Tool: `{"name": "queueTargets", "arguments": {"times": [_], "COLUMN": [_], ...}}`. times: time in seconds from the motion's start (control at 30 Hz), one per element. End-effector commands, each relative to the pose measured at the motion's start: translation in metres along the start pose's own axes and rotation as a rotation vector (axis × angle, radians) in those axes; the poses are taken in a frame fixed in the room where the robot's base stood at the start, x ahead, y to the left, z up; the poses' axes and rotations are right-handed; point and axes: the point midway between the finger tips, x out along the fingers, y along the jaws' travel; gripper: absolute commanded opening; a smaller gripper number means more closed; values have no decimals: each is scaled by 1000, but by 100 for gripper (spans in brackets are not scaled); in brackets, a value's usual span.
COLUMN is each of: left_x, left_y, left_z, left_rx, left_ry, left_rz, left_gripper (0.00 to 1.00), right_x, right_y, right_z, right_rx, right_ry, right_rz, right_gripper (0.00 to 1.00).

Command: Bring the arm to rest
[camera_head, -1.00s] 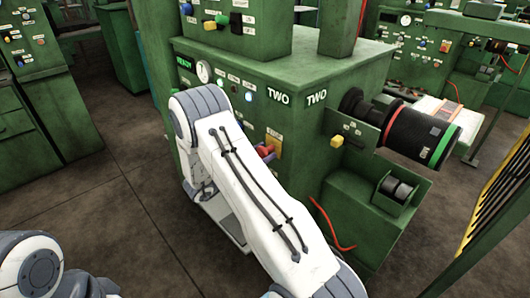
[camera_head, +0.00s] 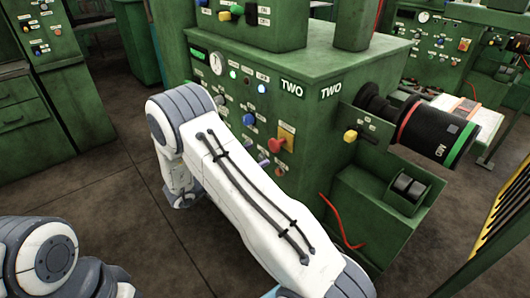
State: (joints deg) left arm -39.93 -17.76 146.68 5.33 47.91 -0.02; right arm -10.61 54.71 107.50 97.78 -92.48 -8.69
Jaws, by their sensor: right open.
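My right arm (camera_head: 250,195) is white with dark cables. It reaches in from the bottom right, bends at a grey joint and drops down on the left of the green machine marked TWO (camera_head: 300,60). My right gripper (camera_head: 183,200) is at the low end of this arm, small and partly hidden by the wrist. It is open, with nothing seen in it, over the floor and apart from the machine's panel. My left arm (camera_head: 50,255) shows only at the bottom left corner; its gripper is out of the picture.
The panel carries a red knob (camera_head: 277,145), a gauge and several buttons. A black cylinder (camera_head: 432,130) with red and green rings juts out right. A yellow-barred guard (camera_head: 503,215) stands at far right. Green cabinets (camera_head: 35,100) stand left. Floor (camera_head: 110,190) between is clear.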

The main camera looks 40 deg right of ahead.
Motion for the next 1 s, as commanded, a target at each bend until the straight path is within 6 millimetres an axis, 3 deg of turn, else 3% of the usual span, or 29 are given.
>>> {"name": "queueTargets", "arguments": {"times": [0.2, 0.77, 0.87, 1.0], "left_x": [3, 3, 3, 3], "left_y": [0, 0, 0, 0], "left_z": [0, 0, 0, 0], "left_rx": [0, 0, 0, 0], "left_ry": [0, 0, 0, 0], "left_rz": [0, 0, 0, 0], "left_gripper": [0, 0, 0, 0], "right_x": [-22, -23, -20, -18], "right_y": [0, -1, -11, -52], "right_z": [0, 0, 0, 2], "right_rx": [0, 1, 15, 50], "right_ry": [0, -3, -46, -230], "right_rz": [-1, -2, -48, -251], "right_gripper": [89, 89, 89, 89]}}
